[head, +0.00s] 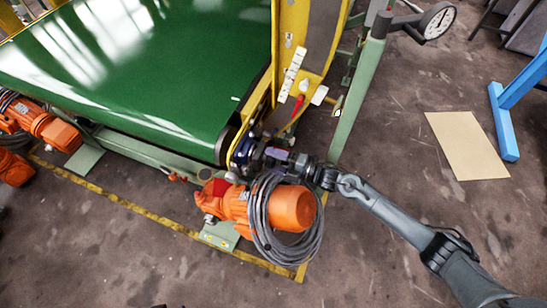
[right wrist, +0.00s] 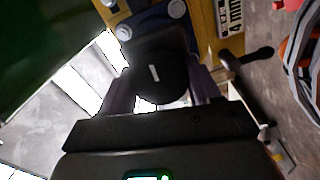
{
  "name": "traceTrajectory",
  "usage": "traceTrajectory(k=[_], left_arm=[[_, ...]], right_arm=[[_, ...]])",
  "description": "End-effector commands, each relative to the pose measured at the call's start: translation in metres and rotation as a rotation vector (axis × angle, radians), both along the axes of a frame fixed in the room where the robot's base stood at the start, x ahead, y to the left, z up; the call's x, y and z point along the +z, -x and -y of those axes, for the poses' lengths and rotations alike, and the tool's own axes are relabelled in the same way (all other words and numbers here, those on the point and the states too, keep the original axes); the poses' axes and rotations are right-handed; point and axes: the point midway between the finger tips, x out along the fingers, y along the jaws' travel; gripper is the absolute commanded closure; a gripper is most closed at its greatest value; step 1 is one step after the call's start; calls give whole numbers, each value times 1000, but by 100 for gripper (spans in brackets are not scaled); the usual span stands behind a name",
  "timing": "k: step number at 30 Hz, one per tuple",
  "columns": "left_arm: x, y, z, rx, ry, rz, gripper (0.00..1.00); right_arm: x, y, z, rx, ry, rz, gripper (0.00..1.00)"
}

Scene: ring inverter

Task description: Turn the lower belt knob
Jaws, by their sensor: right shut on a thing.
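In the right wrist view a round black knob (right wrist: 160,77) with a short white mark on its face sits between the two purple-grey fingers of my right gripper (right wrist: 163,88). The fingers are shut on its sides. The knob is fixed to a blue housing (right wrist: 151,22) with pale round caps. In the head view my right gripper (head: 262,154) reaches in from the right to the blue housing (head: 242,152) at the belt's near right corner. There the knob itself is mostly hidden by the gripper. My left gripper is not in view.
The green belt (head: 150,70) fills the upper left. An orange motor (head: 292,208) with a coiled grey cable (head: 262,238) sits just below my right gripper. A yellow frame (head: 290,50) and a green post (head: 360,85) stand behind it. Floor at right is mostly open.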

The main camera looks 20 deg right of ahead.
Motion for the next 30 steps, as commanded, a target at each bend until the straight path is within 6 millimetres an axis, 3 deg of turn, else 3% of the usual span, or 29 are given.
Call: traceTrajectory(k=[30], left_arm=[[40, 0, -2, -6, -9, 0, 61]], right_arm=[[2, 0, 0, 0, -648, -693, 68]])
